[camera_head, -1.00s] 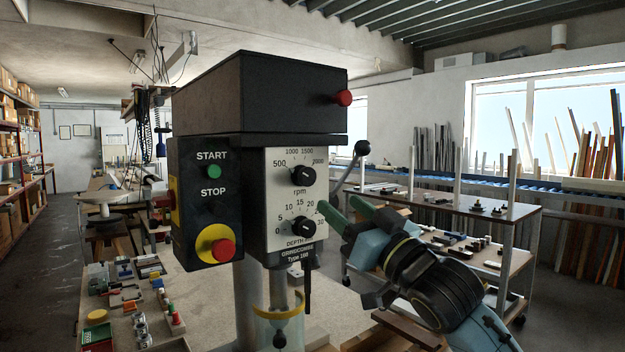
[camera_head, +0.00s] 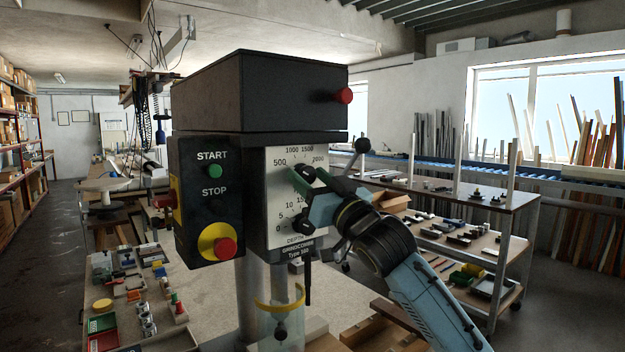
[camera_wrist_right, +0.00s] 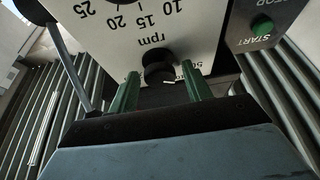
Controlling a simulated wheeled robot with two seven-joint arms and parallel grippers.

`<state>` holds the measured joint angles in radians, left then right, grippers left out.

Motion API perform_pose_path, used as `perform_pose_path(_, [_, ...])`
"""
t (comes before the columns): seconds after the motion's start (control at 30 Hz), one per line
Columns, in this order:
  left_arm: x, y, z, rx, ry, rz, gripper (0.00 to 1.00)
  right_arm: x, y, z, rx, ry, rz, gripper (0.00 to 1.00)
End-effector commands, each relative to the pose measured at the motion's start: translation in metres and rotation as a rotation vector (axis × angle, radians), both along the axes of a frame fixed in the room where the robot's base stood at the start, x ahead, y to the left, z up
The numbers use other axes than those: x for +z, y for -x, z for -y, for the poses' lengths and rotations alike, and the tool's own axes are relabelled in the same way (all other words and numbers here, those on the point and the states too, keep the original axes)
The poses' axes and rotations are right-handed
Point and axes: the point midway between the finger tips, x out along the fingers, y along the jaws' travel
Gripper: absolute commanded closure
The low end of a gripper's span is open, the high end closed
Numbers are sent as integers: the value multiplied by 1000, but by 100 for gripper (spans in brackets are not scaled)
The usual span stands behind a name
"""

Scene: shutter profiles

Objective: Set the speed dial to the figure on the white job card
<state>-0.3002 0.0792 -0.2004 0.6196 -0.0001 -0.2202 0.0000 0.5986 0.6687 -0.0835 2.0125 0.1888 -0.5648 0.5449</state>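The drill's speed dial, marked rpm on a white panel (camera_head: 282,232), is hidden behind my right gripper in the head view. Its black knob (camera_wrist_right: 158,68) shows upside down in the right wrist view. My right gripper (camera_head: 308,180) is open, with its green fingers at the panel in front of the dial. In the right wrist view the gripper (camera_wrist_right: 161,90) has one finger on each side of the knob, with gaps showing; I cannot tell whether either touches it. The knob's pointer cannot be read. I cannot make out a white job card. My left gripper is not in view.
The depth dial below is also mostly covered by my gripper. A lever with a black ball (camera_head: 362,146) stands close right of the panel. Small items lie on the bench below.

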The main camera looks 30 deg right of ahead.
Motion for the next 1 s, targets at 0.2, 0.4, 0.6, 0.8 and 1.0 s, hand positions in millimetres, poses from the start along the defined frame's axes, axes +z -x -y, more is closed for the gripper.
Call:
perform_pose_path(0.2, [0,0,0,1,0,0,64,0,0,0,0,0,0,80])
perform_pose_path(0.4, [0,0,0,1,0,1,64,0,0,0,0,-5,0,88])
perform_pose_path(0.6, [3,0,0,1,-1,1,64,0,0,-1,2,-60,-5,88])
perform_pose_path(0.8, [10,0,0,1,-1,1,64,1,0,-2,3,-188,-15,88])
perform_pose_path(1.0, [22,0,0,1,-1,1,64,2,0,-3,4,-350,-27,88])
